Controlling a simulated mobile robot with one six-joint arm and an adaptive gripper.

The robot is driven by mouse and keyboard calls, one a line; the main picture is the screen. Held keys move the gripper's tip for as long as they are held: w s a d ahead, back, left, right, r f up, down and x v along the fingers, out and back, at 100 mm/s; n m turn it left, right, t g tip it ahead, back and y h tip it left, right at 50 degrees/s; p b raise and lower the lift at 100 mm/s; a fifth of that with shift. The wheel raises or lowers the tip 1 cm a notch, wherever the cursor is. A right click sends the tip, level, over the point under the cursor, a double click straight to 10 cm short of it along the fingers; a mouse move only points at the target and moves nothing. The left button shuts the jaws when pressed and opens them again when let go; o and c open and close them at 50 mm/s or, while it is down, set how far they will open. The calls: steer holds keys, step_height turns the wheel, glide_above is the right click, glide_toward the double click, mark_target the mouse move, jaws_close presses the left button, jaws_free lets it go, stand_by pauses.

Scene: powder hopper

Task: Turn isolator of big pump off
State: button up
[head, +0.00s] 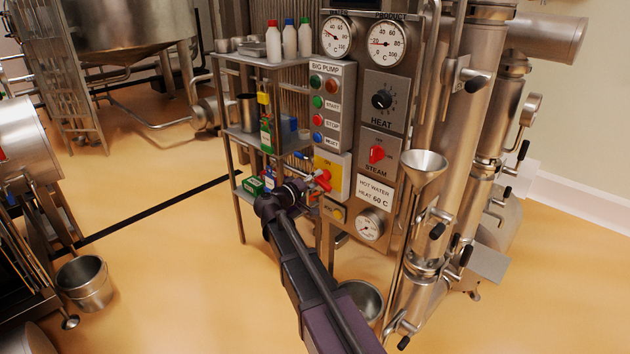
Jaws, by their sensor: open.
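The big pump's control box (332,105) is a grey panel labelled BIG PUMP with coloured buttons. Below it is the isolator, a yellow plate (334,163) with a red rotary handle (323,178). My gripper (309,187) is open, just left of the red handle and pointing at it. I cannot tell whether the fingers touch the handle or stand around it. The wrist and fingers hide the lower left of the isolator, and the handle's exact angle is hard to read.
Right of the isolator are a red STEAM knob (376,154), a black HEAT knob (381,100) and a steel funnel (424,167). A shelf rack (233,131) with bottles and boxes stands close on the left.

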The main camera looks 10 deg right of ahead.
jaws_close()
stand_by(0.3)
steer(key=shift+n, duration=0.4)
steer(key=shift+d+n, duration=0.1)
steer(key=shift+n, duration=1.5)
steer(key=shift+w, duration=0.1)
jaws_free()
steer(key=shift+r, duration=0.1)
steer(key=shift+d, duration=0.1)
